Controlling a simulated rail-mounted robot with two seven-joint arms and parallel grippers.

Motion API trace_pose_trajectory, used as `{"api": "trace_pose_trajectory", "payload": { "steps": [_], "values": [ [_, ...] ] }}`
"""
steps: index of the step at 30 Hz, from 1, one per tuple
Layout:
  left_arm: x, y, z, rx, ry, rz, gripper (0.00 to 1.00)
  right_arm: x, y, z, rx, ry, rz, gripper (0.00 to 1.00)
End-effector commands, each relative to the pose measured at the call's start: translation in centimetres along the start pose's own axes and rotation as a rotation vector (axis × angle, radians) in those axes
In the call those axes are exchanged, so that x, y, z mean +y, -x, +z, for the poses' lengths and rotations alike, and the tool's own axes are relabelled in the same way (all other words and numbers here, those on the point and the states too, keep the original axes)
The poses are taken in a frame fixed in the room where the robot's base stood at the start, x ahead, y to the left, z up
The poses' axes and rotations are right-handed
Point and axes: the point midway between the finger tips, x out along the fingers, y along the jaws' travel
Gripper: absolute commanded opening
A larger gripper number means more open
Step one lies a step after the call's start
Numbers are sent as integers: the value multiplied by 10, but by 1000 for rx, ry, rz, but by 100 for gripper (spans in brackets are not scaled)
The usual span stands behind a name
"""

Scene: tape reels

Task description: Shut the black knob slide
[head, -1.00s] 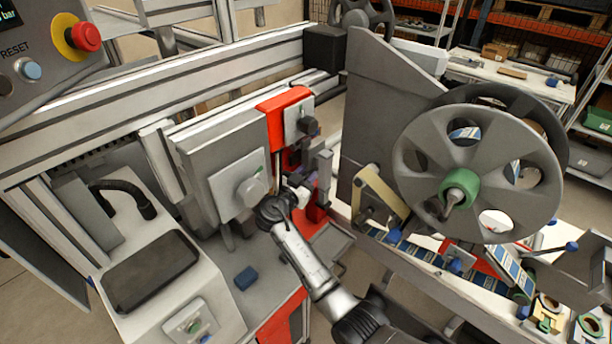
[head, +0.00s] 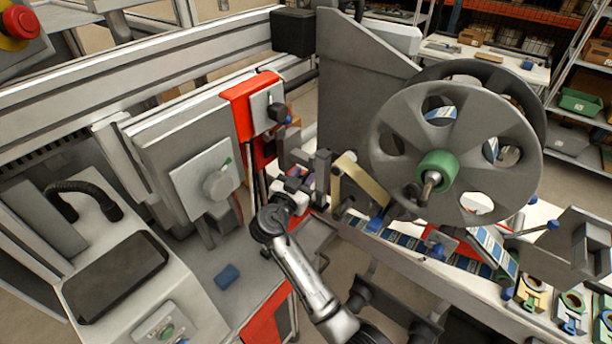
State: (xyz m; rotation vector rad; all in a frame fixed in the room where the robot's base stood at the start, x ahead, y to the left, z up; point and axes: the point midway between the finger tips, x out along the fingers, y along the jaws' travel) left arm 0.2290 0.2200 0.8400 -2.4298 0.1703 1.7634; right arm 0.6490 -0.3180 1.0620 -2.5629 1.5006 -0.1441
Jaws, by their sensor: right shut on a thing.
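The slide is a grey bracket with an upright block (head: 322,172), right of the red upright in the head view. A dark piece that looks like its black knob (head: 294,184) sits at the tip of my right gripper (head: 291,192). My right gripper is shut on this knob; the fingers and much of the knob are hard to make out. The block stands close to the tan strip left of the big reel. Whether they touch, I cannot tell. My left gripper is not in view.
Another black knob (head: 278,112) sits on a plate on the red upright (head: 238,108). A large grey reel (head: 400,180) with a green hub stands to the right. A grey panel with a round dial (head: 218,184) is at the left. A blue block (head: 227,276) lies on the bench.

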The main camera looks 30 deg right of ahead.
Motion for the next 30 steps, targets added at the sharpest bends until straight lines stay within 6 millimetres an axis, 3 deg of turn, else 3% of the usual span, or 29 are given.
{"api": "trace_pose_trajectory", "payload": {
  "steps": [2, 3, 10, 20, 30],
  "values": [
    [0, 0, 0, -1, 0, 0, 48, 2, -1, -3, 4, -2, 7, 0],
    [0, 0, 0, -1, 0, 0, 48, 2, -1, -3, 5, -2, 7, 32],
    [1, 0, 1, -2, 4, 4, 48, 1, -1, -2, 4, -2, 5, 54],
    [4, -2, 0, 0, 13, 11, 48, 0, 4, 0, 2, -2, 3, 54],
    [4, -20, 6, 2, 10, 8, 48, -3, 59, 3, 2, -4, 7, 54]
  ]
}}
